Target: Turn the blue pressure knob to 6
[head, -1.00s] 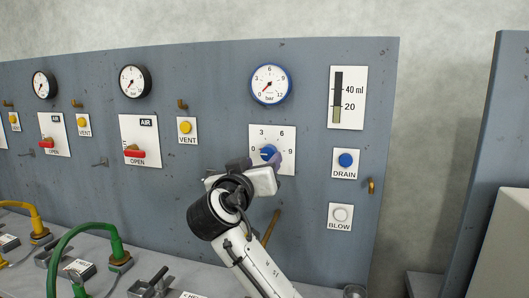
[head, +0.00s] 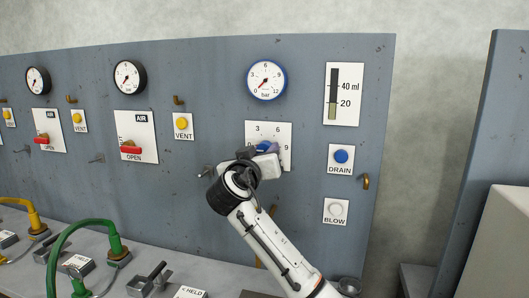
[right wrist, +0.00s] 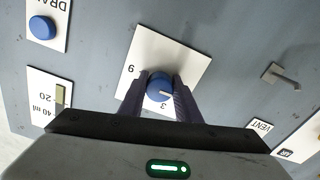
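The blue pressure knob (head: 264,146) sits on a white dial plate (head: 283,128) marked 3, 6 and 9, below the blue-rimmed bar gauge (head: 266,80). The gauge needle points to the lower left, near 0. My right gripper (head: 262,149) is at the knob and partly covers it and the lower plate. In the right wrist view, its two dark fingers (right wrist: 160,88) lie against both sides of the knob (right wrist: 159,87), with no clear gap. The knob's white mark points right there, just to the side of the 3. The 6 is hidden by a finger. My left gripper is out of view.
The DRAIN button (head: 341,156), BLOW button (head: 337,209) and level gauge (head: 344,94) are right of the dial. The VENT button (head: 181,123) and a red AIR handle (head: 131,150) are to its left. Green (head: 113,244) and yellow (head: 38,225) hoses stand on the bench.

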